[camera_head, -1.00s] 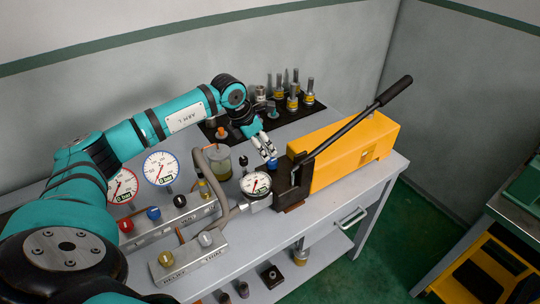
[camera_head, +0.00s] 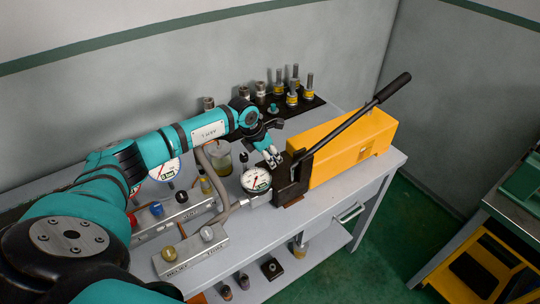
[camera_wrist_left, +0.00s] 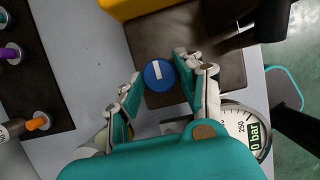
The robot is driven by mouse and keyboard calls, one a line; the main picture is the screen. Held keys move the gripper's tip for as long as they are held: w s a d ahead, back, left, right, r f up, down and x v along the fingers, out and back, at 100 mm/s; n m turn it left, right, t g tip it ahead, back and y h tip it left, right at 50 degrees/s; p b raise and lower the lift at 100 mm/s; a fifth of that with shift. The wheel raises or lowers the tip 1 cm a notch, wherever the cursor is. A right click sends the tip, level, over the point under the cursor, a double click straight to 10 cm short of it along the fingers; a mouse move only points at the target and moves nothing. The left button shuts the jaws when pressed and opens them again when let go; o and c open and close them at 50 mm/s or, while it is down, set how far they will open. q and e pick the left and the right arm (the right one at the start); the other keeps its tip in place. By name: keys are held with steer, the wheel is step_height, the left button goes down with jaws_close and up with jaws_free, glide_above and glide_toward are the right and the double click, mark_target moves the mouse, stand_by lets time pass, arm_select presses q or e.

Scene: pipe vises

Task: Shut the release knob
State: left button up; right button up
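The release knob (camera_wrist_left: 159,75) is a round blue knob with a white bar, on the dark base of the yellow hand pump (camera_head: 345,148). In the left wrist view the bar runs nearly up and down, slightly tilted. My left gripper (camera_wrist_left: 154,88) is open, with one finger on each side of the knob. The right-hand finger is very close to it; I cannot tell if it touches. In the head view the left gripper (camera_head: 272,157) is at the pump's dark front block (camera_head: 289,180) and hides the knob. My right gripper is in neither view.
A white gauge (camera_head: 256,180) sits just left of the pump block. The long black pump handle (camera_head: 356,123) slants up to the right. A valve manifold (camera_head: 190,252) with knobs and a hose is at the front left. Several fittings (camera_head: 292,95) stand at the back.

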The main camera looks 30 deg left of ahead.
arm_select(q)
steer(key=c, duration=0.6)
steer(key=shift+f+m+b, duration=0.1)
steer(key=shift+m+b, duration=0.2)
steer(key=shift+b, duration=0.35)
steer(key=m+b, duration=0.2)
steer(key=b, duration=0.1)
steer(key=m+g+h+b, duration=0.1)
steer(key=m+b, duration=0.2)
steer(key=m+h+b, duration=0.1)
steer(key=m+b, duration=0.1)
steer(key=b, duration=0.1)
steer(key=shift+w+a+g+b, duration=0.15)
steer(key=shift+w+g+b, duration=0.1)
steer(key=shift+g+b, duration=0.15)
steer(key=m+g+b, duration=0.1)
steer(key=m, duration=0.1)
steer(key=m+b, duration=0.2)
steer(key=shift+w+m+g+h, duration=0.15)
steer(key=shift+m+g+h, duration=0.25)
steer(key=m+g+b, duration=0.1)
steer(key=m, duration=0.1)
steer(key=shift+m, duration=0.3)
steer(key=shift+w+r+m+g+y+b, duration=0.15)
steer(key=shift+m+g+b, duration=0.15)
steer(key=shift+m, duration=0.45)
steer(key=shift+s+r+m+g+y+b, duration=0.1)
steer(key=shift+m+g+y+b, duration=0.1)
steer(key=shift+m+b, duration=0.4)
steer(key=shift+m, duration=0.25)
